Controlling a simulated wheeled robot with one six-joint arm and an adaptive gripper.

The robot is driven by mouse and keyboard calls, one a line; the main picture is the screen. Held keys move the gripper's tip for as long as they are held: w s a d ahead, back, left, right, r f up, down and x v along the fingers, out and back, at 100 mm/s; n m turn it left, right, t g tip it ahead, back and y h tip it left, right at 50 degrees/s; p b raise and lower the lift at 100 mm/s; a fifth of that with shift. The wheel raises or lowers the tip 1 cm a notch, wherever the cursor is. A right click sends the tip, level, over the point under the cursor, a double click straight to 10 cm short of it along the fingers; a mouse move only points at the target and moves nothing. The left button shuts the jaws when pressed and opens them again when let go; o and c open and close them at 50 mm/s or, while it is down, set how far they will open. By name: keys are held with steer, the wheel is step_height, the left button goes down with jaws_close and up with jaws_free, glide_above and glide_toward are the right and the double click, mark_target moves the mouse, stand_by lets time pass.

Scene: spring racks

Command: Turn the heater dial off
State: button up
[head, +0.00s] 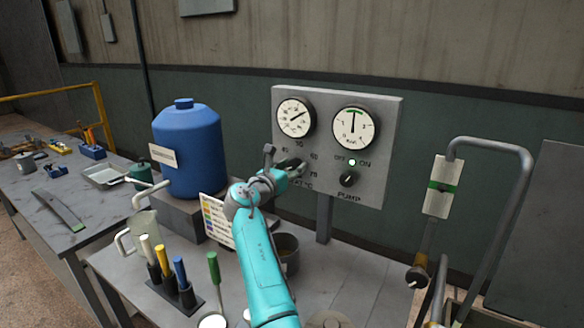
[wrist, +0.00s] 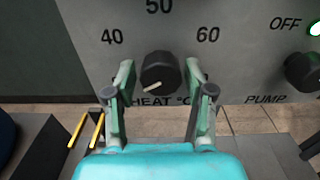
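The heater dial (wrist: 160,73) is a black knob above the label HEAT °C, with 40, 50 and 60 printed around it. Its white pointer mark points to the lower left. My gripper (wrist: 160,76) has one finger on each side of the dial, with a visible gap on both sides, so it is open and does not appear to grip it.
The pump knob (head: 348,179) sits to the right, beside a lit lamp (head: 352,162). Two gauges (head: 295,118) (head: 353,127) are above. A blue tank (head: 188,150) stands left, a bent pipe (head: 510,180) right. Tools in a holder (head: 175,292) and a pot (head: 288,250) are on the bench.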

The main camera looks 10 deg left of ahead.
steer(key=shift+o, duration=0.2)
steer(key=v, duration=1.2)
